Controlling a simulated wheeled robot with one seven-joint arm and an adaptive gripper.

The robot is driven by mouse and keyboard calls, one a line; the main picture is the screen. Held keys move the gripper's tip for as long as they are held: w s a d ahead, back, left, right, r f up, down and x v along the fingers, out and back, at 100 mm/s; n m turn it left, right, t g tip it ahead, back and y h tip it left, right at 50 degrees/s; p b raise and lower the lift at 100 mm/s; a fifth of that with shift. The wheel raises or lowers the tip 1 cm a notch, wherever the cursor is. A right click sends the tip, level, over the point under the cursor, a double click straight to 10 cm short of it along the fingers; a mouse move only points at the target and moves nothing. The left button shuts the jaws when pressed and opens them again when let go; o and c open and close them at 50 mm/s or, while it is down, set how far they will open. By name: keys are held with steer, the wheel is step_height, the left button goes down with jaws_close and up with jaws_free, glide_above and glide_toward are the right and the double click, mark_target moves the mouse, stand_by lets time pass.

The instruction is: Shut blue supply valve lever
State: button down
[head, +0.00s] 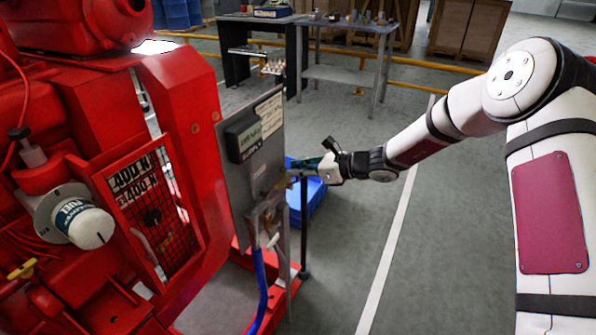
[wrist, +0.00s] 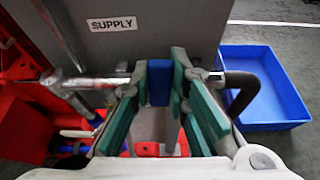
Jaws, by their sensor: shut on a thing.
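The blue supply valve lever (wrist: 159,83) stands upright between the teal-padded fingers of my gripper (wrist: 160,95) in the wrist view. The fingers are closed on it from both sides. A silver pipe (wrist: 95,83) runs in from the left at the lever's height, below a grey panel (wrist: 170,25) with a SUPPLY label (wrist: 111,24). In the head view, my gripper (head: 312,167) is at the right edge of the upright grey panel (head: 262,160). The lever cannot be made out there, and the valve body is largely hidden.
A blue bin (head: 308,203) sits on the floor behind my gripper and shows right in the wrist view (wrist: 268,85). A dark post (head: 304,230) stands beside the panel. The red pumpset (head: 190,110) fills the left. Open floor (head: 440,240) lies to the right.

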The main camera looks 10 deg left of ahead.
stand_by(0.3)
steer(key=c, duration=1.5)
jaws_free()
steer(key=v, duration=1.2)
